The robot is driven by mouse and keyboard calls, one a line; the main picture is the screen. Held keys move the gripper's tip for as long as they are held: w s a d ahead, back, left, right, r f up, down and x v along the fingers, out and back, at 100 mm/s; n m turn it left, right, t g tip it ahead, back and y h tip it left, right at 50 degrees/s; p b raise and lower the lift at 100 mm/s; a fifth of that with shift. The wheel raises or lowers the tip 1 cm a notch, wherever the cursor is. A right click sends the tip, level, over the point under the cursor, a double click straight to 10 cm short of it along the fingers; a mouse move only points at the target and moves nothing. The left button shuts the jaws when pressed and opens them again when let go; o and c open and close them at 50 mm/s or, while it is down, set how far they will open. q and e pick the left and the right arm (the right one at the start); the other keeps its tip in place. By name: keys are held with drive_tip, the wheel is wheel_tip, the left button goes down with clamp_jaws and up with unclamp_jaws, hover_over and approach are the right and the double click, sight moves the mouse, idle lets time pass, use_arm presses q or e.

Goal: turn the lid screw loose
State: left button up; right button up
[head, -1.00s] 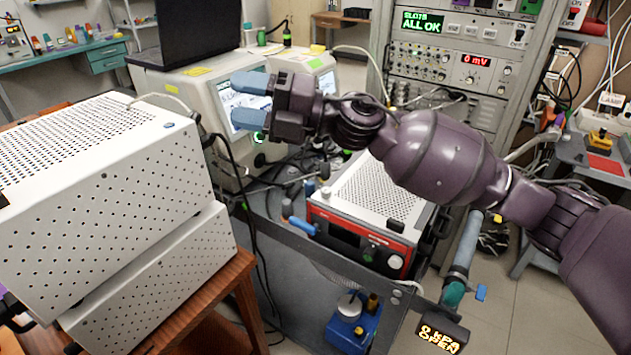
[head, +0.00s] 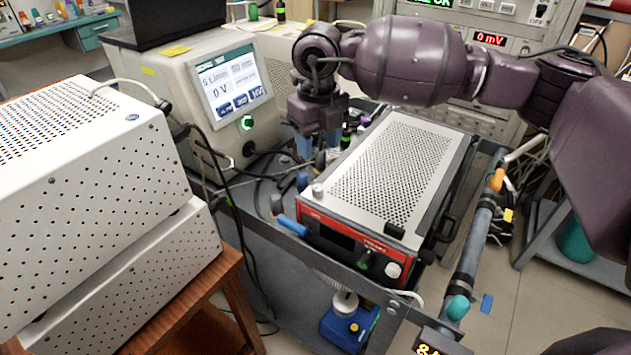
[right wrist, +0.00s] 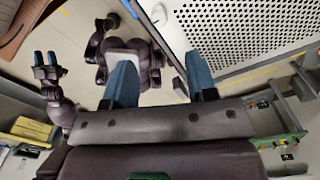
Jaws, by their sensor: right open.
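My right gripper (head: 318,150) points down in the head view, its two blue fingers apart beside the back left of a red-fronted instrument. In the right wrist view my right gripper (right wrist: 160,75) is open, with nothing between the fingers. The instrument's white perforated lid (head: 395,165) also shows in the right wrist view (right wrist: 245,28). A small pale knob (head: 318,189) stands at the lid's front left corner; I cannot tell whether it is the lid screw. My left gripper (right wrist: 45,58) shows small at the left of the right wrist view, fingers apart and empty.
The instrument stands on a dark cart (head: 290,262). A beige device with a lit screen (head: 232,84) is behind left, with cables between. A perforated white box stack (head: 90,190) fills the left. A grey pipe (head: 470,255) runs along the cart's right side.

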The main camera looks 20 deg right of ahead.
sight(318, 187)
wheel_tip(318, 187, down, 10)
drive_tip(key=shift+b, duration=0.45)
drive_tip(key=shift+f, duration=0.45)
drive_tip(key=c, duration=0.9)
drive_tip(key=shift+c, duration=0.2)
